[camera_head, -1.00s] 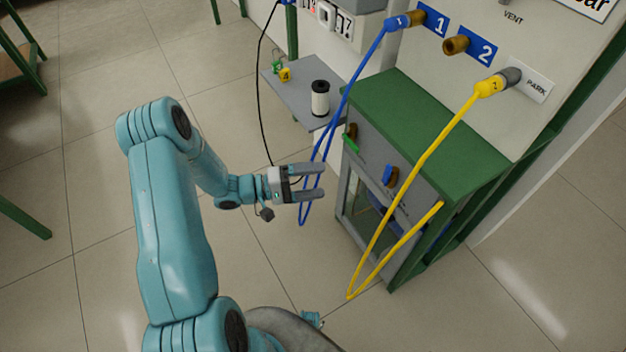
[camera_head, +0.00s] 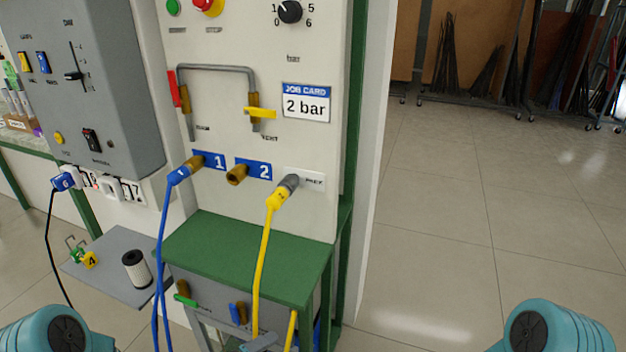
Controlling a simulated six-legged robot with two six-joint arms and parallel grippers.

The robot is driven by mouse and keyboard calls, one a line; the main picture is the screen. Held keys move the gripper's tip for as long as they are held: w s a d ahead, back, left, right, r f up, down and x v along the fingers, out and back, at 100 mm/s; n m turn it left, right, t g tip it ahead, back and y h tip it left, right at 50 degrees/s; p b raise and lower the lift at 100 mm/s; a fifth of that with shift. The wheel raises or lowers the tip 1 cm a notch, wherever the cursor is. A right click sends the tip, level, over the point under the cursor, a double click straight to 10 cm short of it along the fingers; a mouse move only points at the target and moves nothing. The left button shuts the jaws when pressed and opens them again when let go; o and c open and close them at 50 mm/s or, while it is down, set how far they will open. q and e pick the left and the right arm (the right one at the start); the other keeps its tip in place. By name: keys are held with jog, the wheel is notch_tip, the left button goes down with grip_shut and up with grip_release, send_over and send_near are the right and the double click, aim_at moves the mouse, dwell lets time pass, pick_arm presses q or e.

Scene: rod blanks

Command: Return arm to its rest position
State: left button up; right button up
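A teal joint of my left arm (camera_head: 50,332) shows at the bottom left corner. A teal joint of my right arm (camera_head: 555,328) shows at the bottom right. The rest of both arms is below the picture edge. I see neither gripper clearly, so whether they are open or shut does not show. A small grey piece (camera_head: 262,343) is cut off at the bottom edge in front of the cabinet; I cannot tell what it is.
The blue hose (camera_head: 163,240) is plugged in at port 1, the yellow hose (camera_head: 262,250) at the park port. Port 2 (camera_head: 236,175) is bare. A green-topped cabinet (camera_head: 235,250) stands below. A grey shelf (camera_head: 112,262) holds a black-and-white cylinder (camera_head: 136,269). Floor at right is clear.

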pick_arm(q)
jog(key=s+d+f+m+g+y, duration=0.2)
jog(key=s+d+f+g+y, duration=0.15)
jog(key=s+f, duration=0.35)
jog(key=s+a+f+m+g+y, duration=0.2)
jog(key=s+f+m+g, duration=0.1)
jog(key=s, duration=0.4)
jog(key=s+a+f+m+g+y, duration=0.2)
jog(key=s+f+g, duration=0.15)
jog(key=s, duration=0.25)
notch_tip(320, 180, up, 13)
jog(key=p, duration=1.3)
jog(key=shift+a, duration=0.15)
